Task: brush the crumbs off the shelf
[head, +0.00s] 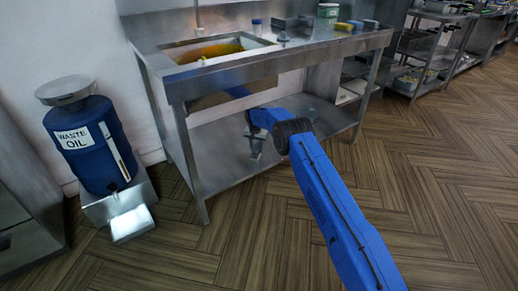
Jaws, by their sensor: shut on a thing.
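The steel lower shelf (215,160) is under the sink bench, close above the floor. My blue arm reaches in from the lower right under the bench top. My gripper (256,151) points down over the middle of this shelf, near its front edge. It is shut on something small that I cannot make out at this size. I cannot tell whether that thing touches the shelf. I cannot make out any crumbs, and my arm hides part of the shelf.
The bench top (225,72) hangs over the shelf, with legs at its corners. A blue waste oil drum (85,165) stands at the left on a metal stand. A steel rack (405,70) is at the right. The wooden floor in front is clear.

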